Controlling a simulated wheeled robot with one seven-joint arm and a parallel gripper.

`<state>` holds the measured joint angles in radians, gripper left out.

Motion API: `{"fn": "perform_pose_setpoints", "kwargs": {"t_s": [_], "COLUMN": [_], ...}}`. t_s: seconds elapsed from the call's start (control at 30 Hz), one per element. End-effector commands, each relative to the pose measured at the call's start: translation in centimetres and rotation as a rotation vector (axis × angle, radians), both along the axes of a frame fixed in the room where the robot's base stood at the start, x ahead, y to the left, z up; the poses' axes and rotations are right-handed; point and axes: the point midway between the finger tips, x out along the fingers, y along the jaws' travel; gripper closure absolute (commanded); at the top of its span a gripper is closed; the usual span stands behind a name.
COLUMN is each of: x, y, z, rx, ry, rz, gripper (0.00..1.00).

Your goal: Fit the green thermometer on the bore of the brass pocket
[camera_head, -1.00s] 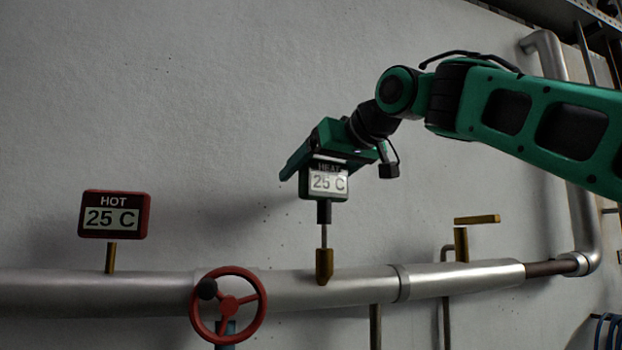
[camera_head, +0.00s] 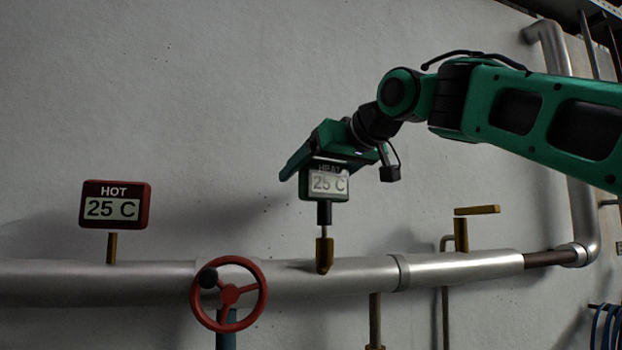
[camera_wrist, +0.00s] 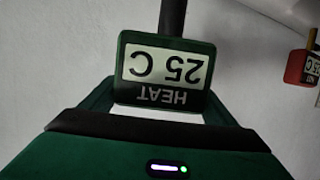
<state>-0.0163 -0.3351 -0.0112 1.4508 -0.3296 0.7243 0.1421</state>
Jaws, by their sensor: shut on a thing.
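The green thermometer (camera_head: 327,184) has a square head with a display reading HEAT 25 C. It hangs upright below my gripper (camera_head: 324,162), which is shut on its head. In the wrist view the thermometer head (camera_wrist: 165,68) shows upside down between the fingers. Its dark collar and thin stem point down at the brass pocket (camera_head: 324,256), which stands on the pipe. A short length of stem shows between collar and pocket. The stem's lower end is not visible and appears to be inside the pocket's bore.
The silver pipe (camera_head: 350,275) runs across the wall. A red HOT thermometer (camera_head: 115,205) stands on it at left, and a red handwheel (camera_head: 229,293) is left of the pocket. A brass lever valve (camera_head: 461,234) is at right. The wall above is clear.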

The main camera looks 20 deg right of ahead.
Motion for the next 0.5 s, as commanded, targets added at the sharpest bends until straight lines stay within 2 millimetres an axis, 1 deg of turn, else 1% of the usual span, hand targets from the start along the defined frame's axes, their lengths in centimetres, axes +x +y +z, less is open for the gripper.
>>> {"fn": "perform_pose_setpoints", "kwargs": {"t_s": [0.23, 0.27, 0.3, 0.33, 0.5], "x": [0.0, 0.0, 0.0, 0.0, 0.01], "y": [0.0, 0.0, 0.0, 0.0, -0.01], "z": [-0.54, -0.51, -0.5, -0.5, -0.54], "rx": [0.0, 0.0, 0.0, 0.0, 0.0], "ry": [0.0, 0.0, 0.0, 0.0, 0.001], "rz": [0.0, 0.0, 0.0, 0.0, 0.0], "gripper": [0.45, 0.12, 0.02, 0.0, 0.0]}}
